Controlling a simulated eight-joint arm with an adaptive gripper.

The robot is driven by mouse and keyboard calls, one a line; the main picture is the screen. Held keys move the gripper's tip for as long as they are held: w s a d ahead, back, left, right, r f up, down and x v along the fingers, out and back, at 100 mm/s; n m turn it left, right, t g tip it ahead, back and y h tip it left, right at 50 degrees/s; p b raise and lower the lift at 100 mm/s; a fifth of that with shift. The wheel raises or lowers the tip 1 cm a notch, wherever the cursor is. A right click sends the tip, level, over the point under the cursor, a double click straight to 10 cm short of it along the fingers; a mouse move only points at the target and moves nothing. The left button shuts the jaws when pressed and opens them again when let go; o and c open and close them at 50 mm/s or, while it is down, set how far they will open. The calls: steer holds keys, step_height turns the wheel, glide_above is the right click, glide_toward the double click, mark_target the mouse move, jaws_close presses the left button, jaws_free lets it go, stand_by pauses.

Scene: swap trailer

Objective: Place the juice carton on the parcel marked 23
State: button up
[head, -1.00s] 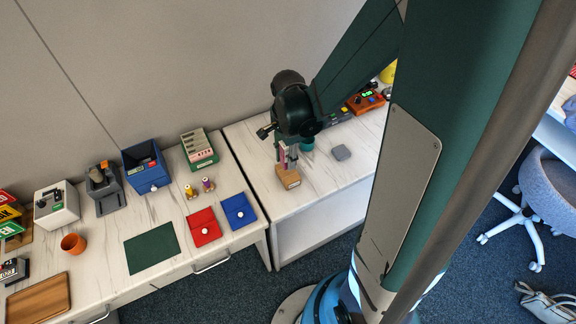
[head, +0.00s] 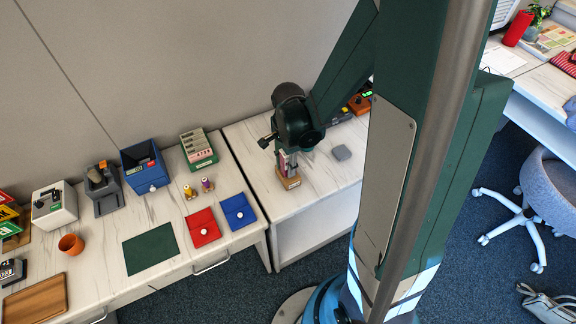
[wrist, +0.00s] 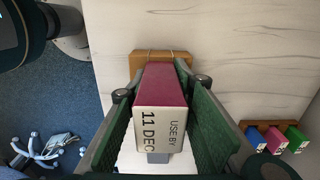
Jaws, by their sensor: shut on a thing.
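My gripper (head: 289,160) is shut on the juice carton (wrist: 160,90), seen in the wrist view between the two green fingers. The carton has a dark red side and a white face printed "USE BY 11 DEC". In the head view the carton (head: 290,164) is upright and partly hidden by my gripper. It is directly over a brown parcel (head: 290,183) on the right-hand table. The parcel (wrist: 160,64) also shows behind the carton in the wrist view. I cannot tell whether the carton touches it. No number is readable on the parcel.
Small blue, red and green boxes (wrist: 272,141) stand to the right in the wrist view. The table's front edge is near the parcel.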

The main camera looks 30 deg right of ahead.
steer(key=shift+f, duration=0.15)
steer(key=o, duration=1)
steer(key=shift+r+p, duration=1.35)
steer(key=shift+r, duration=4.8)
steer(key=shift+a+r, duration=0.1)
steer(key=shift+r, duration=0.05)
